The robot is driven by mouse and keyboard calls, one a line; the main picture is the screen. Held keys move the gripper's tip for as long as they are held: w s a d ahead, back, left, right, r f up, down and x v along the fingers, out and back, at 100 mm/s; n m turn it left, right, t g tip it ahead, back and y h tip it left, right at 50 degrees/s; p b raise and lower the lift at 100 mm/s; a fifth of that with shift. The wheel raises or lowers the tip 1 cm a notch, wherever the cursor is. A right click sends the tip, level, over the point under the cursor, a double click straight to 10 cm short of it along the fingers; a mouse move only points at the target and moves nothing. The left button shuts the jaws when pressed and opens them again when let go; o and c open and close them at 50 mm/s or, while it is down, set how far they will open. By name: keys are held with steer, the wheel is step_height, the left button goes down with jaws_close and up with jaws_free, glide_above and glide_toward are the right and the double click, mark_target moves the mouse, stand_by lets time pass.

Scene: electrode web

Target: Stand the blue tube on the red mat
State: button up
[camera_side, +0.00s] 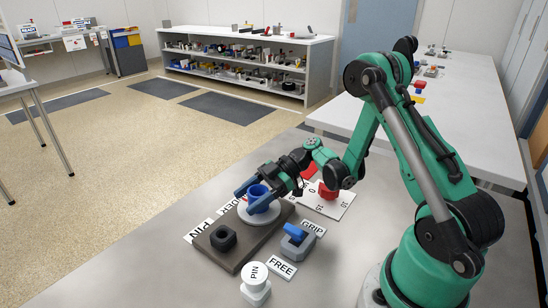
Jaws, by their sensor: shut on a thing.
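A short blue tube (258,192) stands upright at the white round disc (263,215) on a dark brown board. My gripper (256,196) reaches in from the right, its blue fingers on either side of the tube, shut on it. The fingers hide part of the tube's wall, and I cannot tell whether its bottom touches the disc. A red patch (309,171) shows behind my gripper, partly hidden; I cannot tell whether it is the mat.
A black nut-like block (222,238) sits on the brown board (228,260). A grey clamp with a blue lever (295,236), a white PIN knob (255,275) and a FREE label (281,268) are nearer. A red knob (328,191) stands on a white scale card (335,209).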

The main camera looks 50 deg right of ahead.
steer(key=o, duration=1.2)
steer(key=shift+o, duration=0.2)
steer(key=shift+f, duration=0.2)
steer(key=v, duration=0.3)
step_height(320, 180, up, 7)
steer(key=s+a+r+m+t+h, duration=0.1)
steer(key=s+a+m+h, duration=0.4)
steer(key=m+h, duration=0.7)
steer(key=shift+s+r+m+t, duration=0.2)
steer(key=shift+r+m+t, duration=0.25)
steer(key=shift+r, duration=0.2)
steer(key=shift+o, duration=0.4)
steer(key=shift+r+m, duration=0.15)
steer(key=shift+m, duration=0.1)
